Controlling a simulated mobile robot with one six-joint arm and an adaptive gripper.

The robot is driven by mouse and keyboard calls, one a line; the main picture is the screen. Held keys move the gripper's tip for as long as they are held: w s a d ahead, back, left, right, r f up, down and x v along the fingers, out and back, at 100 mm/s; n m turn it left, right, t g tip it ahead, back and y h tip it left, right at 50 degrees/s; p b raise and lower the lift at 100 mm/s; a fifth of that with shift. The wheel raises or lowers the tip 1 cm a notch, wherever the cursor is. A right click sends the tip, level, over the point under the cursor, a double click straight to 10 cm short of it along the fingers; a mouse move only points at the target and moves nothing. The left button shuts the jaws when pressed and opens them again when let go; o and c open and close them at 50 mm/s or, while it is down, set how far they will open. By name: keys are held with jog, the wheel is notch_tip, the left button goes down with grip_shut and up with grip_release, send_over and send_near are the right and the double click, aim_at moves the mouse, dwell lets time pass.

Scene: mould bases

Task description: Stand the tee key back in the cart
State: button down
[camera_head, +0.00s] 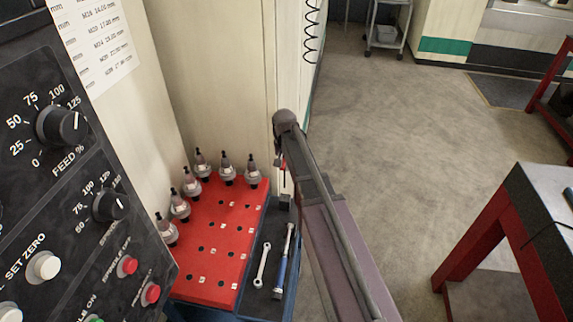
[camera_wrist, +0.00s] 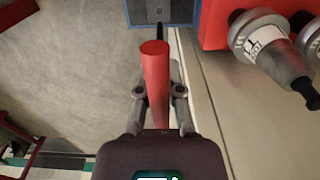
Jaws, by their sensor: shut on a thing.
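My gripper (camera_wrist: 159,91) is shut on the tee key (camera_wrist: 155,72), whose red bar lies between the two fingers in the wrist view. A dark shank shows just past the far end of the bar, over a blue-edged grey part of the cart (camera_wrist: 178,13) with a small round socket. I cannot tell whether the shank is in the socket or above it. In the head view a little red of the key (camera_head: 284,178) shows beside my arm, above a dark block at the corner of the cart (camera_head: 262,296). My arm hides most of the gripper.
A red rack (camera_head: 226,232) on the cart holds several tool holders (camera_head: 227,170). A spanner (camera_head: 262,265) and a blue-handled tool (camera_head: 284,262) lie in the side tray. A machine panel (camera_head: 75,200) stands at left, a red-legged table (camera_head: 480,235) at right. Open floor lies between.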

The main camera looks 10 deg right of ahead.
jog(key=shift+r, duration=0.1)
jog(key=shift+f, duration=0.2)
jog(key=shift+f+b, duration=2.55)
jog(key=shift+b, duration=0.15)
jog(key=shift+f, duration=0.25)
jog(key=shift+d+f+b, duration=0.1)
jog(key=shift+f+b, duration=1.15)
jog(key=shift+b, duration=0.2)
jog(key=shift+f, duration=0.2)
jog(key=shift+f+b, duration=1.5)
jog(key=shift+b, duration=0.25)
jog(key=shift+f, duration=0.15)
